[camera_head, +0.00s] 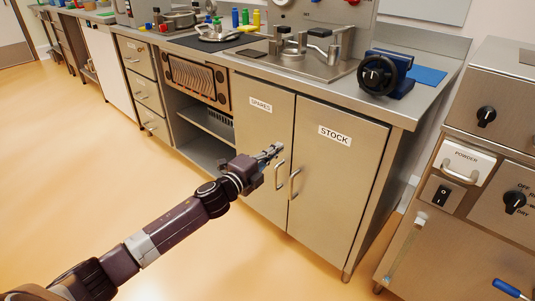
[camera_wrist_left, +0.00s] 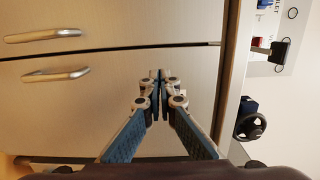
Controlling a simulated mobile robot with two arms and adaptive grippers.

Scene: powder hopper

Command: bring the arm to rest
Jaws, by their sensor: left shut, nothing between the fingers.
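My left gripper (camera_head: 271,150) is at the end of my dark arm, which reaches in from the lower left in the head view. It is in front of the cabinet doors, near the SPARES door handle (camera_head: 280,175). In the left wrist view the gripper (camera_wrist_left: 160,75) has its two fingertips together, with nothing between them. Both door handles show to the left in that view, apart from the fingers. The SPARES door (camera_head: 257,120) and the STOCK door (camera_head: 338,165) are shut. My right gripper is not in view.
The steel counter (camera_head: 440,98) above the doors carries a blue vise-like device with a black wheel (camera_head: 377,75) and a sink (camera_head: 305,62). A steel machine with a POWDER drawer (camera_head: 466,160) stands at the right. The orange floor (camera_head: 60,150) is clear at the left.

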